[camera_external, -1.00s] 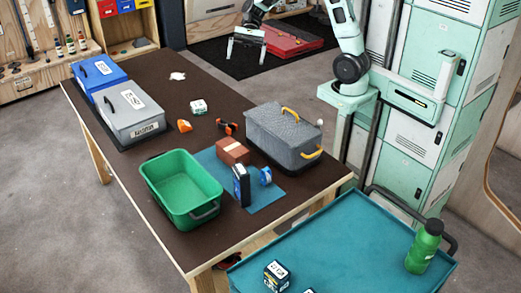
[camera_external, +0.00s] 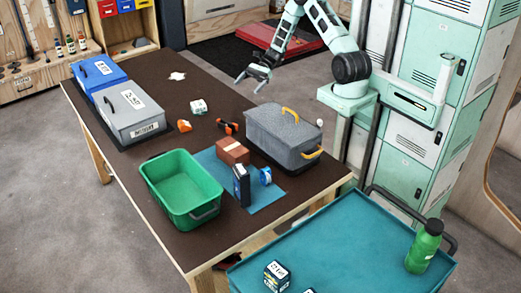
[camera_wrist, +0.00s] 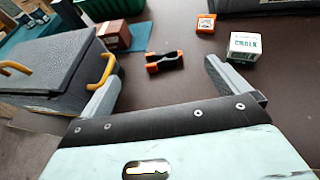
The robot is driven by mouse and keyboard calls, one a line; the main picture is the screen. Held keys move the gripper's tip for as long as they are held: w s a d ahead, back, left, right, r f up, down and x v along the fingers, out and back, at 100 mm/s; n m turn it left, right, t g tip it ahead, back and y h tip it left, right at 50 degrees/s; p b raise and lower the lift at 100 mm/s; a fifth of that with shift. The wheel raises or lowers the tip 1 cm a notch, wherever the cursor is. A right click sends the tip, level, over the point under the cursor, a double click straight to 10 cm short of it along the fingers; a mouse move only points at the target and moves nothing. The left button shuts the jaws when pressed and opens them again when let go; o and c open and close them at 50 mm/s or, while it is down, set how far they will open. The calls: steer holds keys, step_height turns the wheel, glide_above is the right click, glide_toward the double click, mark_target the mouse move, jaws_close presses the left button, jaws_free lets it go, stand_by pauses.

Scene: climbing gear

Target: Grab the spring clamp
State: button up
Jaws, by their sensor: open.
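The spring clamp (camera_external: 228,127), black with orange ends, lies on the dark tabletop beside the grey toolbox. In the wrist view the clamp (camera_wrist: 165,62) lies ahead of my gripper, between the lines of the two fingers. My gripper (camera_external: 251,85) is open and empty, above the table's far right edge and apart from the clamp. Its two spread fingers also show in the wrist view (camera_wrist: 168,88).
The grey toolbox (camera_external: 283,138) with yellow handles stands close to the clamp; it fills the left of the wrist view (camera_wrist: 52,68). A reddish-brown box (camera_external: 232,152), a small white box (camera_external: 198,107) and an orange item (camera_external: 184,126) are nearby. A green bin (camera_external: 160,190) stands in front.

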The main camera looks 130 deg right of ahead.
glide_toward(225, 125)
steer(key=w+p, duration=0.1)
steer(key=w+f+p, duration=0.1)
steer(key=w+p, duration=0.1)
steer(key=shift+w+d+f, duration=0.1)
steer(key=shift+d+f, duration=0.05)
steer(key=shift+f, duration=0.1)
steer(key=x, duration=0.1)
steer(key=p+x, duration=0.1)
steer(key=x, duration=0.1)
steer(key=p+x, duration=0.1)
steer(key=shift+w+a+f, duration=0.2)
steer(key=shift+a, duration=0.1)
steer(key=shift+w+f, duration=0.25)
steer(key=shift+w, duration=0.1)
steer(key=c, duration=0.8)
